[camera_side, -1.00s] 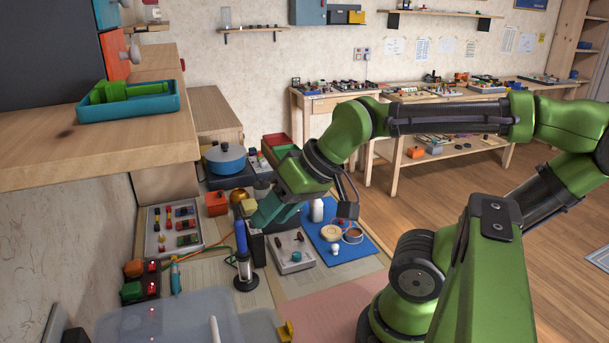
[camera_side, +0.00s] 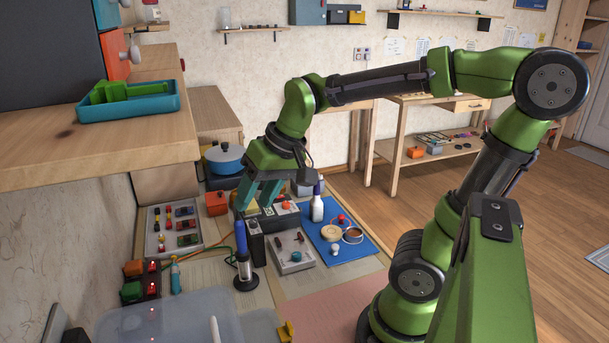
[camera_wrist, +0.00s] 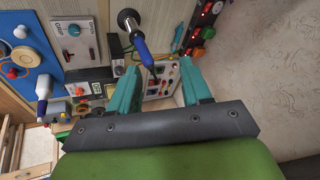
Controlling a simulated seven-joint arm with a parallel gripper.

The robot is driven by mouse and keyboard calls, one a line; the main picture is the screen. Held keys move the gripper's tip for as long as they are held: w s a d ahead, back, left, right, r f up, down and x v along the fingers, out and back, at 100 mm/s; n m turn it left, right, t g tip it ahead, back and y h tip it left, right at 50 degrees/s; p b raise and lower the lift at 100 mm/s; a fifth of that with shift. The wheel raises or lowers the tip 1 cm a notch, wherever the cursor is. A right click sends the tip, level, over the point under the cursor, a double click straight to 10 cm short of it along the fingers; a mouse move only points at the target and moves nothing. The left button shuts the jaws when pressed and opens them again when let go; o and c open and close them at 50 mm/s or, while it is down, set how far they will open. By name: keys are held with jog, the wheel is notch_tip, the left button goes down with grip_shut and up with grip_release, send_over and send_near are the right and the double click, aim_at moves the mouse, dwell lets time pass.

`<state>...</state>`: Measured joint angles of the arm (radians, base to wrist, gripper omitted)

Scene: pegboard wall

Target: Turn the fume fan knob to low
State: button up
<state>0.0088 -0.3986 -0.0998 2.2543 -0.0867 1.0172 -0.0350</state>
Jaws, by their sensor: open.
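No knob that I can read as the fume fan's stands out. My gripper (camera_side: 256,202) points down above the bench, behind the blue-handled soldering iron. In the wrist view my gripper (camera_wrist: 160,82) has its teal fingers spread with nothing held. A multi-coloured component tray (camera_wrist: 158,85) lies beyond and between the fingers.
The soldering iron (camera_side: 241,240) stands upright in its holder, close to my gripper. A white bottle (camera_side: 317,208) stands on a blue mat (camera_side: 348,250). A blue pot (camera_side: 226,158) stands behind. A wooden shelf (camera_side: 120,150) juts out at upper left.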

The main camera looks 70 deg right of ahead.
aim_at(253, 221)
jog(key=shift+w+d+r+m+g+h, duration=0.7)
jog(key=shift+w+d+g, duration=1.8)
jog(key=shift+w+d, duration=2.65)
jog(key=f, duration=1)
jog(key=s+d+f, duration=0.1)
jog(key=f, duration=0.4)
jog(key=shift+f, duration=0.4)
grip_shut()
